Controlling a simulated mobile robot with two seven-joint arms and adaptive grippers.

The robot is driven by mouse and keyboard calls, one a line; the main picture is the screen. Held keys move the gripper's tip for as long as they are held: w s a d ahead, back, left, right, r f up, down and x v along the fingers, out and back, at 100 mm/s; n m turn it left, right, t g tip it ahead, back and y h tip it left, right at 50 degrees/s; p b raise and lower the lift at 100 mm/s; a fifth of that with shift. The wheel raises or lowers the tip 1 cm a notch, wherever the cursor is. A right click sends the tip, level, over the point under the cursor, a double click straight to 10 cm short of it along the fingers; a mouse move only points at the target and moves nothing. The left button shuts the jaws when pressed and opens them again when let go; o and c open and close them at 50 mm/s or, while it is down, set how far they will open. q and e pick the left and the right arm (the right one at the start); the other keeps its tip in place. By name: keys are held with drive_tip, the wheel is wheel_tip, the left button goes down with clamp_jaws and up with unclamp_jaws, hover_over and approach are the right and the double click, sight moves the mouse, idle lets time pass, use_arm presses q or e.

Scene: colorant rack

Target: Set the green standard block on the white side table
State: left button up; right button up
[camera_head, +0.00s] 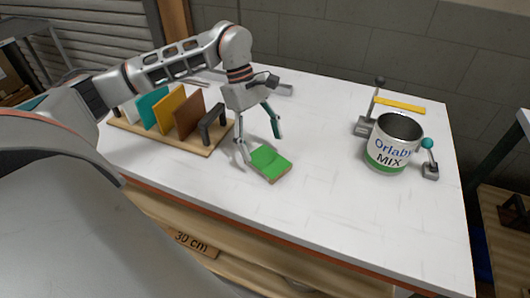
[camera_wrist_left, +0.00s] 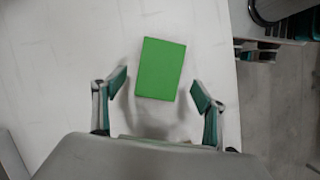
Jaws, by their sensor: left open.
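The green block (camera_head: 270,161) lies flat on a white tabletop (camera_head: 320,200), near its front edge. It also shows in the left wrist view (camera_wrist_left: 160,68), lying slightly tilted in the picture, just ahead of and between the fingers. My left gripper (camera_head: 261,147) is open and points down just above and behind the block; its fingers spread to either side in the left wrist view (camera_wrist_left: 159,88). No finger clearly touches the block. My right gripper is not in view.
A wooden rack (camera_head: 165,139) with teal, yellow and brown panels stands left of the gripper. The table's middle is clear.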

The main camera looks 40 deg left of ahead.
use_arm(q)
drive_tip(key=v, duration=0.7)
drive_tip(key=shift+r+p, duration=0.3)
drive_tip(key=shift+p, duration=0.05)
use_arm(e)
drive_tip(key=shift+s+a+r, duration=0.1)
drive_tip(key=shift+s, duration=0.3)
use_arm(q)
drive_tip(key=shift+a, duration=0.1)
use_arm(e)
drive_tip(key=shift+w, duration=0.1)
